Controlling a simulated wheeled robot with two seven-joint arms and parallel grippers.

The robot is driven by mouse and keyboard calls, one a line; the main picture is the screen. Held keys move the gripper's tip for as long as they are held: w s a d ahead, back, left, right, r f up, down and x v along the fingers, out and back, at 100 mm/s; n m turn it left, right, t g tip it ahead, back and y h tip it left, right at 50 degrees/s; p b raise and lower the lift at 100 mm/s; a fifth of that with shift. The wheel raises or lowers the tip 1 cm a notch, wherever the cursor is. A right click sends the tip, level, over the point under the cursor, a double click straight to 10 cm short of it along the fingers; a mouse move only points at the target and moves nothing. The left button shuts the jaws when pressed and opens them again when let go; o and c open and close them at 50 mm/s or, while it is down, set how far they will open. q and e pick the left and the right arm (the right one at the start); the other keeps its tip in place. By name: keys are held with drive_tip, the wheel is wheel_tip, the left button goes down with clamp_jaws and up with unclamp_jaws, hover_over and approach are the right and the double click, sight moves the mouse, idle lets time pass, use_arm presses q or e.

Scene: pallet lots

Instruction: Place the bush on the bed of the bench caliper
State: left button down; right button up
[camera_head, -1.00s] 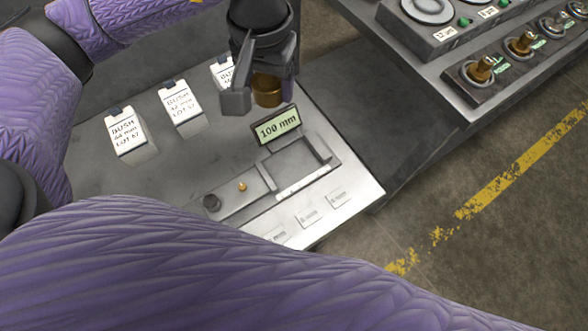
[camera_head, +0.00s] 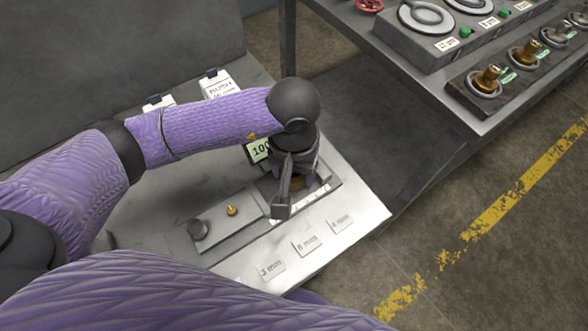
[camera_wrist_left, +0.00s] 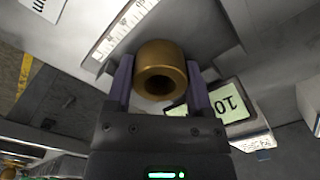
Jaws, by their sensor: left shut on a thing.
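The bush (camera_wrist_left: 159,62) is a short brass ring with a round bore. My left gripper (camera_head: 293,190) is shut on it, with one finger on each side in the left wrist view (camera_wrist_left: 158,82). In the head view the bush (camera_head: 298,182) is mostly hidden behind the fingers, over the recessed bed of the bench caliper (camera_head: 228,232). I cannot tell whether the bush touches the bed. The caliper has a dark knob, a small brass screw, a scale strip and a display (camera_head: 258,150) partly hidden by my arm. My right gripper is not in view.
Three labelled plates (camera_head: 307,243) lie along the front of the table. White bush label stands (camera_head: 219,84) are at the back, partly covered by my arm. A second bench at the right holds rings and a rack of brass parts (camera_head: 488,78).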

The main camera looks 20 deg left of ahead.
use_arm(q)
drive_tip(key=shift+c, duration=1.2)
unclamp_jaws()
drive_tip(key=shift+f, duration=0.1)
wheel_tip(320, 180, up, 12)
drive_tip(key=p, duration=0.3)
drive_tip(key=shift+r, duration=0.2)
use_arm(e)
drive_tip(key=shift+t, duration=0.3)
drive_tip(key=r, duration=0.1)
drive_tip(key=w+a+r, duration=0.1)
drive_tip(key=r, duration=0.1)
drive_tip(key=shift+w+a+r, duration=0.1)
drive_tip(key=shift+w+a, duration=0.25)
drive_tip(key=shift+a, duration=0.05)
